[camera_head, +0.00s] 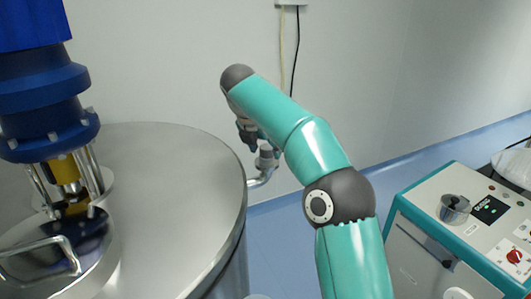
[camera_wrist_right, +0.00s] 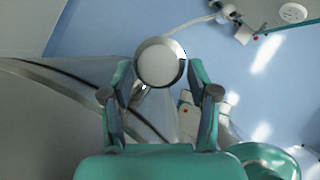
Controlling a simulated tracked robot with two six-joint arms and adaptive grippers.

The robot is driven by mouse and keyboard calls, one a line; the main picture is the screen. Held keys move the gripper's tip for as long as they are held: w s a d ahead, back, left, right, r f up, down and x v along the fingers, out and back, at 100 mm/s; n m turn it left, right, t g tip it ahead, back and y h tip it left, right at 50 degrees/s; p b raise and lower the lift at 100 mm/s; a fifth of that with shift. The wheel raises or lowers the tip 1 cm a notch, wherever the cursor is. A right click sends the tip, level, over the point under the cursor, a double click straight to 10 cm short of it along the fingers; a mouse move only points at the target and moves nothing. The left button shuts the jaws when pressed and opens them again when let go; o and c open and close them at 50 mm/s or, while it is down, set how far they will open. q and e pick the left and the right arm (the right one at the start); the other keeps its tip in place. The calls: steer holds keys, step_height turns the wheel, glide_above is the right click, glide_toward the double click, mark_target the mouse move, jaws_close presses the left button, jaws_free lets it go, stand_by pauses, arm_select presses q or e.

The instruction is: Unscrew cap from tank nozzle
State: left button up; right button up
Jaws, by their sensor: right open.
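The tank nozzle (camera_head: 262,178) is a bent metal pipe coming off the right side of the steel tank (camera_head: 190,165). The cap (camera_head: 267,154) sits at its upper end. In the right wrist view the cap (camera_wrist_right: 160,62) is a round, pale disc with a metal rim, lying between the fingertips. My right gripper (camera_head: 249,136) is open, just above and beside the cap in the head view. In the right wrist view the fingers of my right gripper (camera_wrist_right: 160,70) stand on either side of the cap; whether they touch it I cannot tell. My left gripper is not in view.
A blue mixer drive (camera_head: 45,100) stands on the tank top at the left, by a metal handle (camera_head: 40,245). A teal and white machine (camera_head: 435,250) with a control panel and a small metal pot (camera_head: 454,209) stands at the right. Blue floor (camera_head: 280,225) lies between.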

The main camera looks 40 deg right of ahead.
steer(key=shift+w+m, duration=0.15)
steer(key=shift+m, duration=0.15)
steer(key=shift+w+m+g, duration=0.1)
steer(key=shift+m+g, duration=0.5)
steer(key=shift+m, duration=0.4)
